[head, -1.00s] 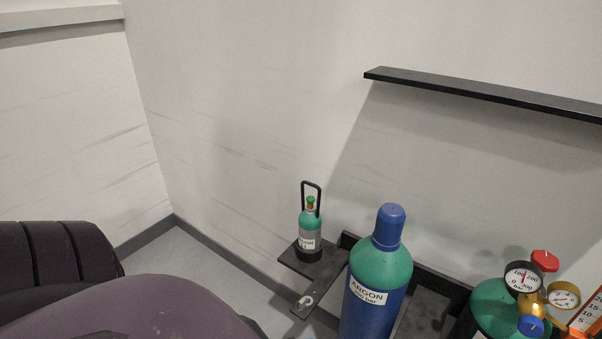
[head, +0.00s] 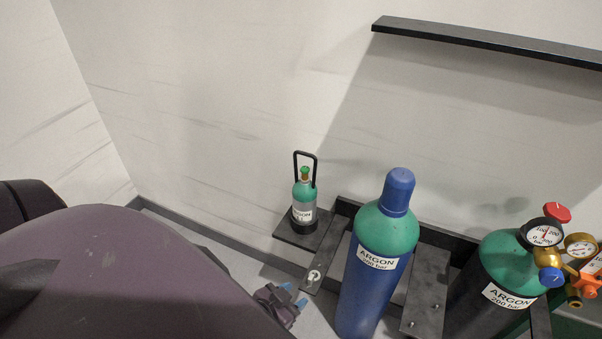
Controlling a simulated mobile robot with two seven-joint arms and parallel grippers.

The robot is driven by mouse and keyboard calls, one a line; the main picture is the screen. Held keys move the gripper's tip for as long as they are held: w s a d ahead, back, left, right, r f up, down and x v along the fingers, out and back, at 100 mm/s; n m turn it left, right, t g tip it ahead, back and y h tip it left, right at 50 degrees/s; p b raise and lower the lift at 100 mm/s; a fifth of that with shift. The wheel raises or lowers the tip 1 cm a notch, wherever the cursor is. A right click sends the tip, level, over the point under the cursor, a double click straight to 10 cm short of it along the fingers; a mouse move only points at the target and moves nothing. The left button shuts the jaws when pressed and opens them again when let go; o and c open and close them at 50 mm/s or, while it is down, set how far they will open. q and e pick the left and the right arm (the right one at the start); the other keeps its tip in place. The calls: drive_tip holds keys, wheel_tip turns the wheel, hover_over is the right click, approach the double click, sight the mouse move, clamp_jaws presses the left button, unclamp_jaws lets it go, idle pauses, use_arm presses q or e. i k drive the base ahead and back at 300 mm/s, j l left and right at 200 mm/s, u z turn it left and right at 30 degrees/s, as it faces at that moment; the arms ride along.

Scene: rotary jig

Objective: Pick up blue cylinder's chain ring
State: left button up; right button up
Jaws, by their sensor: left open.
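The blue cylinder (head: 372,286) stands upright in a dark rack, with a green shoulder, a blue cap and an ARGON label. A small pale ring (head: 313,276) sits near the front end of the rack plate to its left; it looks like the chain ring, but I cannot make out a chain. My left gripper (head: 293,296) is open, its blue fingertips just below and left of the ring, apart from it in the picture. My large purple arm link hides the lower left. My right gripper is not in view.
A small green-and-grey bottle (head: 303,203) with a black handle stands behind the ring. A dark cylinder (head: 501,284) with gauges (head: 543,233) and a regulator stands at right. A black shelf (head: 480,40) is on the wall. Floor at left of the rack is clear.

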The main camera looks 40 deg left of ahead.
sight(311, 280)
drive_tip(key=k+j, duration=0.1)
drive_tip(key=j, duration=0.75)
drive_tip(key=k+j, duration=0.1)
drive_tip(key=j, duration=0.7)
